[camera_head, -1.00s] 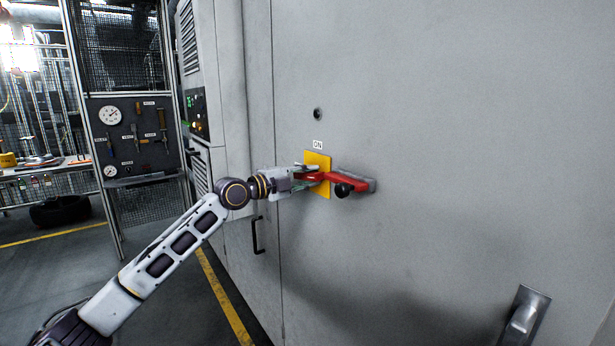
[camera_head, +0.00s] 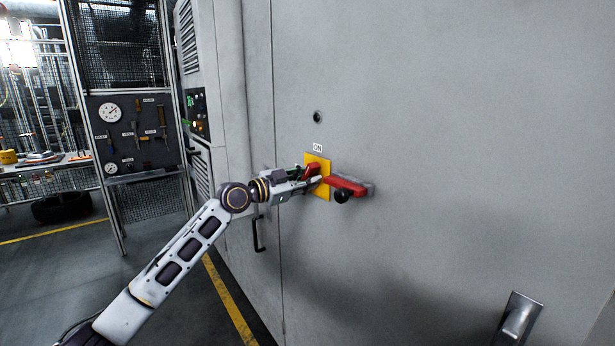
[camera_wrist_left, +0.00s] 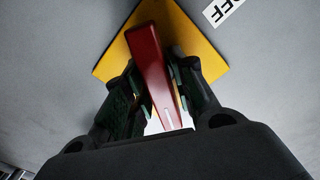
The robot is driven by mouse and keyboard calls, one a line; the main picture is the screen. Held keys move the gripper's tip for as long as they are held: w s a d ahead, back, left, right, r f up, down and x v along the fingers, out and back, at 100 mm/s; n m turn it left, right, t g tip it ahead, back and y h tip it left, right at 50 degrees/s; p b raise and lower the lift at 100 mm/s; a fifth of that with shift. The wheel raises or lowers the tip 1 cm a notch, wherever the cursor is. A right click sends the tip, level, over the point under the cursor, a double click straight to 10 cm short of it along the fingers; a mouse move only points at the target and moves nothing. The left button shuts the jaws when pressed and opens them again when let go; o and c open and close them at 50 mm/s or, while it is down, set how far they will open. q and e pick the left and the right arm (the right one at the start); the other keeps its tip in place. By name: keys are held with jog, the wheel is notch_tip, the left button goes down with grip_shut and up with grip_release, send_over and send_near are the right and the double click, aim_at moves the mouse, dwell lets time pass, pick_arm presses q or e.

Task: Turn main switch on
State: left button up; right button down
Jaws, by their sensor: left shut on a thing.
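The main switch has a red handle (camera_head: 345,186) on a yellow plate (camera_head: 323,165) fixed to a grey cabinet wall. A small ON label (camera_head: 318,147) sits above the plate. My left gripper (camera_head: 316,178) is at the plate, shut on the red handle's left end. In the left wrist view the red handle (camera_wrist_left: 152,65) lies between the two fingers, in front of the yellow plate (camera_wrist_left: 195,45). A label reading OFF, partly cut off (camera_wrist_left: 222,10), shows beside the plate. My right gripper is not in view.
A metal door handle (camera_head: 522,318) sticks out at the lower right. A black handle (camera_head: 258,235) is on the cabinet below my wrist. A tool board (camera_head: 135,135) and mesh fence stand at the left. The wall right of the switch is mostly bare.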

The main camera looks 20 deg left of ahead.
pick_arm(q)
jog(key=shift+n+p, duration=0.35)
jog(key=shift+n, duration=1.05)
jog(key=n+p, duration=0.1)
jog(key=n, duration=0.1)
jog(key=shift+n+p, duration=0.3)
jog(key=shift+p, duration=0.05)
jog(key=shift+f+n, duration=0.1)
jog(key=shift+n, duration=0.3)
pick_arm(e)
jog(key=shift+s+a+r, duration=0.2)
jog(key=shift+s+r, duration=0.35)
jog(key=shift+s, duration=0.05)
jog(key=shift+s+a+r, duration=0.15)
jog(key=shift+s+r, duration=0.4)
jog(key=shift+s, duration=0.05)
